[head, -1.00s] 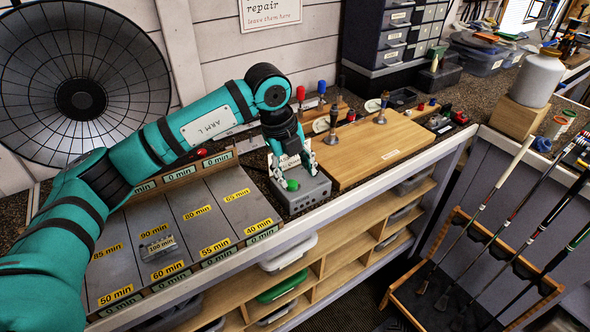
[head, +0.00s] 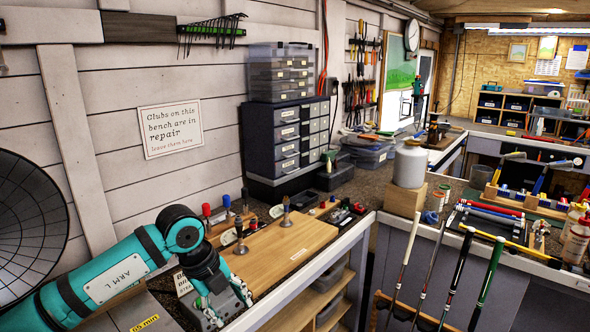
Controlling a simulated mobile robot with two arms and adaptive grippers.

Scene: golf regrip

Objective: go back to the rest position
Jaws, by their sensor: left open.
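My left arm comes in from the lower left in the head view. My left gripper (head: 212,308) points down over a grey box (head: 228,312) on the bench, beside the wooden board. Its jaws are open, and nothing shows between them. Whether its fingertips touch the box I cannot tell. My right gripper is not in view.
A wooden board (head: 275,255) with upright metal pieces lies right of my left gripper. A drawer cabinet (head: 290,140) stands behind it. A white container sits on a wooden block (head: 405,200). Golf clubs (head: 487,270) stand in a rack at the lower right.

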